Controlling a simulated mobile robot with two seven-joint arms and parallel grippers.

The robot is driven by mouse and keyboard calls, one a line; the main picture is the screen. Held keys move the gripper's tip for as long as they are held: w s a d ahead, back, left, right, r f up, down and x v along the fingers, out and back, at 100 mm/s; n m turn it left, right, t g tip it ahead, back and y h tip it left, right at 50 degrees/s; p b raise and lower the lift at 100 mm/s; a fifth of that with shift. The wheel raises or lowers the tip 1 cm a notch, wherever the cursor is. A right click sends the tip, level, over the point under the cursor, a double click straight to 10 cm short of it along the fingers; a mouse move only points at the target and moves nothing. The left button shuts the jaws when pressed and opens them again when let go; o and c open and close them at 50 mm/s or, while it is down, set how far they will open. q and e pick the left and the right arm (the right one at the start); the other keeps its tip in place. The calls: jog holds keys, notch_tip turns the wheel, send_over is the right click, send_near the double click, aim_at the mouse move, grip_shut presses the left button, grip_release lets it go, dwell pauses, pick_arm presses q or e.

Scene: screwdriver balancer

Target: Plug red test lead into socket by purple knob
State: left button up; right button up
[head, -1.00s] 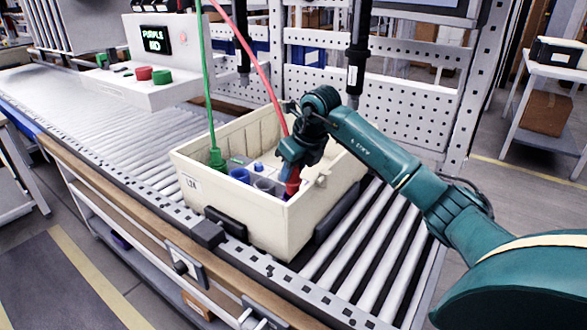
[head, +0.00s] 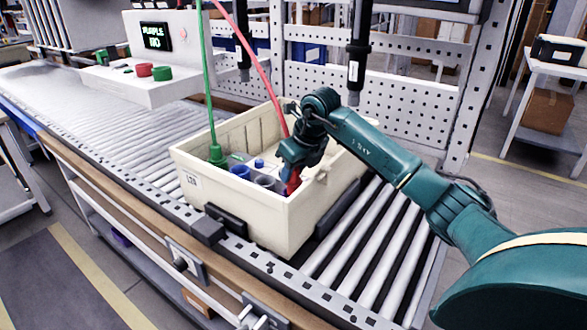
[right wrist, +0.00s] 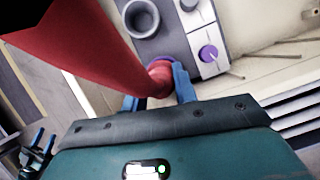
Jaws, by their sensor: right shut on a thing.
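The red test lead (head: 262,75) hangs from above into the cream crate. My right gripper (head: 292,168) is shut on its red plug, which also fills the upper left of the right wrist view (right wrist: 95,50). The blue fingertips (right wrist: 160,87) are around the plug's lower end. The purple knob (right wrist: 208,53) sits on a pale plate beside the plug's tip. The tip is low, close to the panel; I cannot tell whether it is in a socket, as the plug hides the spot. What looks like my left gripper (right wrist: 32,147) shows small at the lower left.
A green lead (head: 216,155) stands in the left part of the crate (head: 225,205). A grey cup-like ring (right wrist: 140,18) is near the plug. The crate is on a roller conveyor (head: 340,265). A control box with a display reading PURPLE NO (head: 156,36) stands behind at the left.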

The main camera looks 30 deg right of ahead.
jog(key=shift+f+b, duration=0.8)
jog(key=shift+f, duration=0.55)
jog(key=o, duration=1.1)
jog(key=v, duration=1.3)
jog(key=shift+r, duration=0.1)
